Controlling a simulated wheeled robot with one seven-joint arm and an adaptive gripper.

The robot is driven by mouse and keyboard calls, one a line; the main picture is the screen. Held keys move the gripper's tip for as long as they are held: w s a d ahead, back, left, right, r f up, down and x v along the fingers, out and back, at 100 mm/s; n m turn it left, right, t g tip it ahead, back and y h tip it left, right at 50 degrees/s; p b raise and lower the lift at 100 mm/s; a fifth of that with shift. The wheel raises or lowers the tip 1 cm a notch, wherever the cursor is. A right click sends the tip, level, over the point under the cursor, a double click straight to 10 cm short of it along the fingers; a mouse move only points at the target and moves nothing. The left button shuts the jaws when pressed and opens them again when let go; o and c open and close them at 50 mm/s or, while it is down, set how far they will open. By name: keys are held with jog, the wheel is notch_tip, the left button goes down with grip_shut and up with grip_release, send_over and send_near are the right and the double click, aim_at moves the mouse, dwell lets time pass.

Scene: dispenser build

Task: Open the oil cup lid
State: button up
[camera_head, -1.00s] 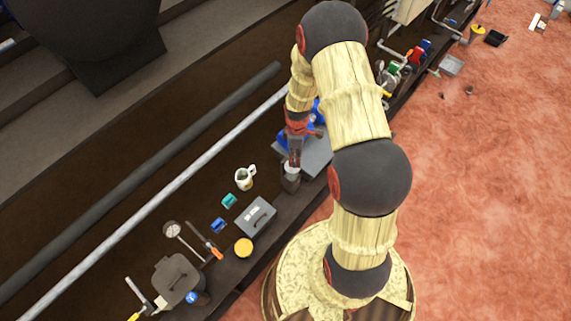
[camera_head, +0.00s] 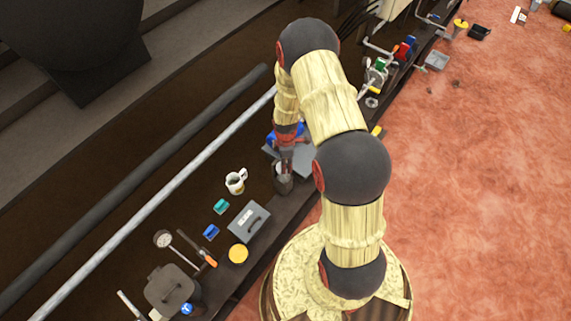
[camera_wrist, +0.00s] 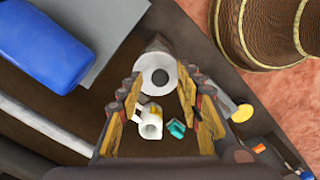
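The oil cup appears to be the dark grey round cup (camera_head: 283,184) near the bench's front edge, directly below my gripper (camera_head: 285,166). In the wrist view, a pale ring-shaped top with a dark round centre (camera_wrist: 157,74) lies just past my fingertips. Whether this is the lid or the open mouth, I cannot tell. My gripper (camera_wrist: 158,82) also shows in the wrist view, with its fingers spread on both sides of the cup's line. The fingers stand apart with nothing clearly held between them. The gripper hides part of the cup in the head view.
A white mug (camera_head: 236,182) stands left of the cup. A teal block (camera_head: 221,206), a blue block (camera_head: 211,231), a grey box (camera_head: 249,221) and a yellow disc (camera_head: 238,253) lie further along the bench. A grey plate with a blue object (camera_wrist: 45,50) is close beside my gripper.

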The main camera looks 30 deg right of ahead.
jog(key=c, duration=0.3)
grip_shut()
dwell(0.7)
